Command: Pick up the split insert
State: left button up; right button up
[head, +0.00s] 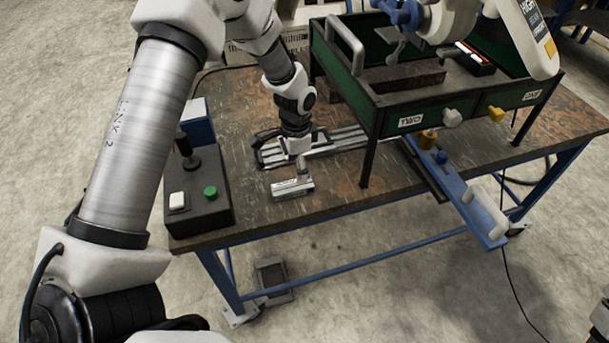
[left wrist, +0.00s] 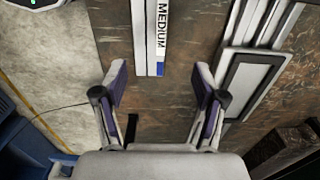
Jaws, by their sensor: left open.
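A small light-grey metal block with a white label sits on the worn brown tabletop near its front edge; I take it as the split insert (head: 292,189). In the left wrist view the insert (left wrist: 143,38) reads "MEDIUM" with a blue label end, and it lies ahead of the fingertips, between their lines. My left gripper (head: 301,167) points down just behind the insert in the head view. In the left wrist view the gripper (left wrist: 160,85) is open, with bare tabletop between its fingers. Nothing is held.
A metal rail fixture (head: 345,138) lies behind and right of the insert. A black control box (head: 205,210) with a joystick and green button stands to the left. A green drawer frame (head: 372,120) stands to the right. Free tabletop lies around the insert's front.

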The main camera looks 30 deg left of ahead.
aim_at(293, 185)
pick_arm(q)
jog(key=s, duration=0.1)
jog(key=s+f+p, duration=0.1)
jog(key=s, duration=0.1)
jog(key=shift+s, duration=0.15)
jog(key=shift+s+f, duration=0.15)
jog(key=shift+f, duration=0.75)
jog(key=shift+w+a+f, duration=0.1)
jog(key=shift+w+f, duration=0.3)
jog(key=shift+f, duration=0.25)
jog(key=shift+w+f, duration=0.4)
jog(key=shift+f, duration=0.2)
jog(key=shift+w, duration=0.15)
jog(key=shift+r, duration=0.1)
jog(key=shift+c, duration=0.7)
jog(key=shift+s+r, duration=0.2)
jog(key=shift+s, duration=0.15)
jog(key=c, duration=0.5)
grip_shut()
pick_arm(e)
jog(key=shift+s+r, duration=1.1)
